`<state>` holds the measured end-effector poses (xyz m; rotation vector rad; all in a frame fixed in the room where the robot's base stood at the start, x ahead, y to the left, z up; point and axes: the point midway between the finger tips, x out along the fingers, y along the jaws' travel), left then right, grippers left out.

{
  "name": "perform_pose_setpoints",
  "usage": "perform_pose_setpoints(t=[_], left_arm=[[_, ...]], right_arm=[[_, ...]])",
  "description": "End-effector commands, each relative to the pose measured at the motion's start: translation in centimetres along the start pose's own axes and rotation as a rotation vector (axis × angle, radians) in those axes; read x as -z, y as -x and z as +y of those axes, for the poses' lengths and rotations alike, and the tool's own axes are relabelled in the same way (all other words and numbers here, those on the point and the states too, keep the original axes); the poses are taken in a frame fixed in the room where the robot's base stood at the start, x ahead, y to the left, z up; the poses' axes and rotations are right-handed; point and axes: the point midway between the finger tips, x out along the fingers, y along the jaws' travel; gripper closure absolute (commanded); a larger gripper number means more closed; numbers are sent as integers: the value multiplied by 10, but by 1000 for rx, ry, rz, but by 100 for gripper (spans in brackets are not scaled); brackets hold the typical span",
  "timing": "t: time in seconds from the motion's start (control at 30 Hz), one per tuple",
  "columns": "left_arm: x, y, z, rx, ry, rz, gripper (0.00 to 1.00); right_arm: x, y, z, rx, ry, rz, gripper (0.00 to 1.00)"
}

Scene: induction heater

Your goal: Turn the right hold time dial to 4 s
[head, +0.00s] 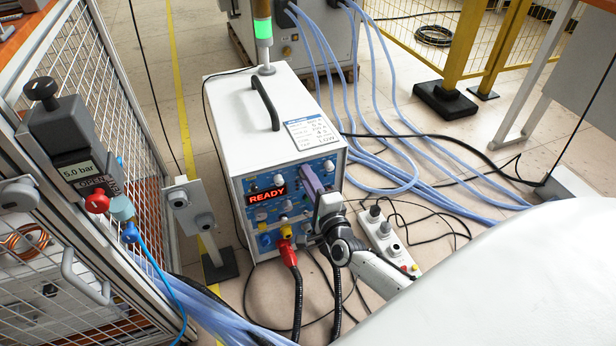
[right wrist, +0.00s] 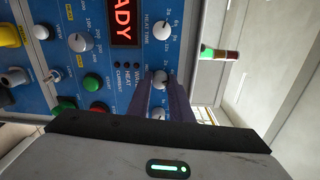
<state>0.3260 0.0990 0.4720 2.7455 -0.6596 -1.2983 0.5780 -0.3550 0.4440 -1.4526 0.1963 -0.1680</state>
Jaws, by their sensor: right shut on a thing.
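The white heater cabinet (head: 255,110) has a blue front panel (head: 262,187) with several pale dials and a red READY display (head: 267,195). My right gripper (head: 311,181) is at the upper right part of this panel. In the right wrist view, its dark purple fingers (right wrist: 161,84) are shut on a pale dial (right wrist: 161,77) in the panel's top row. The fingers partly cover this dial, and I cannot read its setting or full label. A dial marked HEAT TIME (right wrist: 161,31) is beside it. Another dial (right wrist: 161,114) shows between the fingers. My left gripper is out of view.
A red plug and cable (head: 288,254) stick out from the lower panel. A power strip (head: 388,237) and loose black cables lie on the floor at the right. A mesh fence (head: 140,130) stands at the left. Blue hoses (head: 400,160) run behind the cabinet.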

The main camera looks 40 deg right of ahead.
Motion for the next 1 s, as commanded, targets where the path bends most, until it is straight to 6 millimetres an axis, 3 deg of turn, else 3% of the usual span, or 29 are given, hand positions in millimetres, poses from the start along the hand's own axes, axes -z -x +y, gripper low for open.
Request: perform_pose_setpoints(t=[0.63, 0.67, 0.77, 1.0], left_arm=[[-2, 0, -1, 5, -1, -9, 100], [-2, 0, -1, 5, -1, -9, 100], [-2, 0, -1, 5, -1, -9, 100], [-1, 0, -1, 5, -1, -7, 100]], right_arm=[[0, 1, 1, -2, 52, 2, 100], [0, 1, 1, -2, 52, 2, 79], [0, 0, 1, -1, 52, 2, 63], [0, 0, 0, -1, 52, 2, 62]])
